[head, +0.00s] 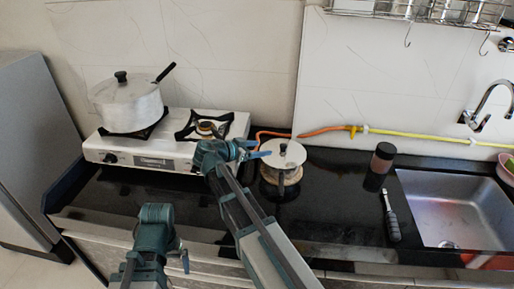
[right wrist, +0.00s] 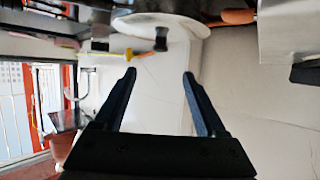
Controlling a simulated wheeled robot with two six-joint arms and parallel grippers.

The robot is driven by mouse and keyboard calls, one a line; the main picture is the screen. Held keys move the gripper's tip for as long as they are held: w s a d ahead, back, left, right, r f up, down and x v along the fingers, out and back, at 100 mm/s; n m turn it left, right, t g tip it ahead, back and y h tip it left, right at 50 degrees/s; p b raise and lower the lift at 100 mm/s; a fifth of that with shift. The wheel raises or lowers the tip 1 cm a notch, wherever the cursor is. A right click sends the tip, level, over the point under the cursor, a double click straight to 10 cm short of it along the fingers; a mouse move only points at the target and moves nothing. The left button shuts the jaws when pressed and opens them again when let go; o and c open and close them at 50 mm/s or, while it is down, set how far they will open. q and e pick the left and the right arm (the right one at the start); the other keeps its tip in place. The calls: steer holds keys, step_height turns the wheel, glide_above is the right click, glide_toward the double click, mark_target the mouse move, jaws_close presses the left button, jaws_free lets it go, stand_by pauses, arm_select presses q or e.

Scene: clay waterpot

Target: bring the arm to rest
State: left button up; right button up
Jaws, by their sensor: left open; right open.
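My right gripper (head: 256,153) is open and empty, at lid height just left of this pot and apparently close to the lid's edge. In the right wrist view its two fingers (right wrist: 158,76) are spread with nothing between them. A pale round lid (right wrist: 186,24) with a black knob (right wrist: 161,38) shows beyond them. My left gripper (head: 185,262) is low at the counter's front edge, open, and appears empty.
A large lidded pot (head: 128,103) stands on the left burner of the white stove (head: 165,145). The right burner is bare. A yellow-orange hose (head: 400,133) runs along the wall.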

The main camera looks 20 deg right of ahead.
mark_target(281, 147)
steer(key=b+x, duration=0.5)
steer(key=x, duration=0.9)
steer(key=shift+f+b, duration=0.15)
steer(key=shift+b, duration=0.15)
steer(key=p+v, duration=0.6)
steer(key=v, duration=0.8)
steer(key=b+x, duration=0.6)
steer(key=x, duration=0.8)
steer(key=shift+d+f, duration=0.15)
steer(key=shift+f, duration=0.1)
steer(key=r+p, duration=0.5)
steer(key=r, duration=0.1)
steer(key=shift+a+r+p, duration=0.1)
steer(key=shift+a+p, duration=0.1)
steer(key=shift+p, duration=0.15)
